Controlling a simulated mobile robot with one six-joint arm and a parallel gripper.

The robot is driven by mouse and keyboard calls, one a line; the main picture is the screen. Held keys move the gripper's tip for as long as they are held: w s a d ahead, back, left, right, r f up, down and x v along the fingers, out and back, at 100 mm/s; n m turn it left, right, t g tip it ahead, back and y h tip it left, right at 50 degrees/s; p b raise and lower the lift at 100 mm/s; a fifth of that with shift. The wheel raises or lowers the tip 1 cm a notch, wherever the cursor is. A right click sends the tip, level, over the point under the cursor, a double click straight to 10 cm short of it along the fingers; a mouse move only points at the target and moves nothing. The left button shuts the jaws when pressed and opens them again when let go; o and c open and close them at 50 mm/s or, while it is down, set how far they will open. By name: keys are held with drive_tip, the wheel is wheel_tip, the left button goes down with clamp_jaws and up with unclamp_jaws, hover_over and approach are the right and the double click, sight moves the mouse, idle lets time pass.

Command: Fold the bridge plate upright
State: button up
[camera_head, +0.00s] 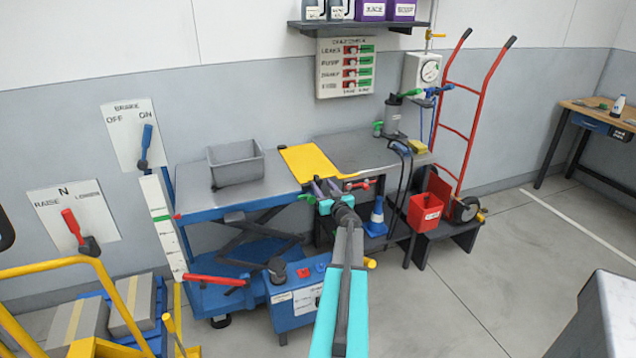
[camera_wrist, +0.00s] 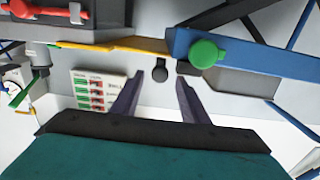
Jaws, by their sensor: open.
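The yellow bridge plate (camera_head: 305,160) lies about flat, spanning the gap between the grey-topped lift table (camera_head: 188,186) and the dark bench (camera_head: 365,150). In the wrist view the plate (camera_wrist: 118,44) shows nearly edge-on as a thin yellow strip. My gripper (camera_head: 327,188) is open at the plate's front edge, with its purple fingers partly hidden by my wrist.
A grey bin (camera_head: 236,165) stands on the lift table. A green knob (camera_wrist: 204,53) on the blue table edge is close to my gripper. A dark pump (camera_head: 392,116) stands on the bench. A red bucket (camera_head: 424,212) and hand truck (camera_head: 470,120) are at right.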

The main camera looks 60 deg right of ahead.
sight(320, 181)
drive_tip(key=shift+x, duration=2.2)
clamp_jaws()
drive_tip(key=shift+a+f, duration=0.1)
drive_tip(key=shift+a, duration=0.15)
drive_tip(key=shift+d, duration=0.2)
